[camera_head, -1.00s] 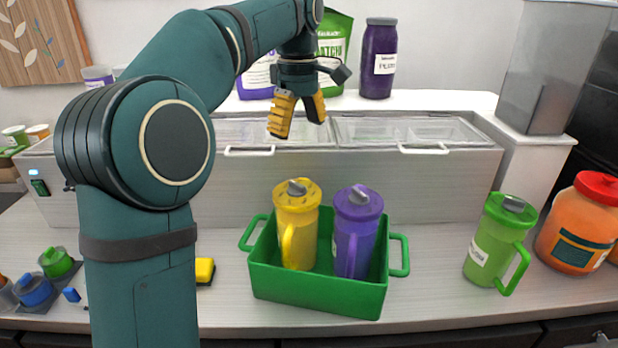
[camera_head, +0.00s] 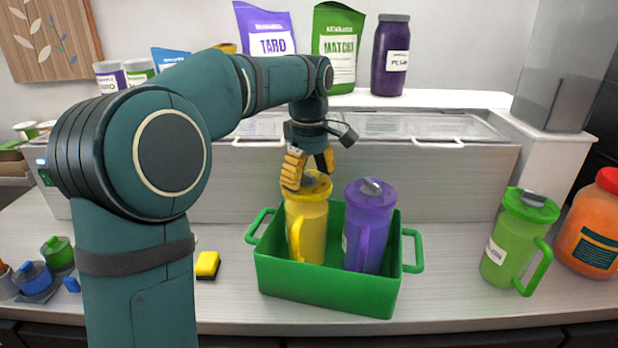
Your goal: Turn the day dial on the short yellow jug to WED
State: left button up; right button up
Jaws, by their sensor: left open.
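The short yellow jug (camera_head: 307,226) stands upright in a green crate (camera_head: 327,291), its handle facing me. Its lid carries a grey dial, which my gripper partly hides. I cannot read the day marks. My left gripper (camera_head: 308,180) has yellow-padded fingers and points down at the jug's lid. The fingers are open around the lid's top; I cannot tell whether they touch the dial. My right gripper is not in view.
A purple jug (camera_head: 369,226) stands close to the right of the yellow jug in the crate. A green jug (camera_head: 517,240) and an orange jar (camera_head: 590,225) stand at the right. A white lidded counter unit (camera_head: 420,172) runs behind. A yellow sponge (camera_head: 207,265) lies left of the crate.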

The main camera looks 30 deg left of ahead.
pick_arm(q)
grip_shut()
dwell(0.5)
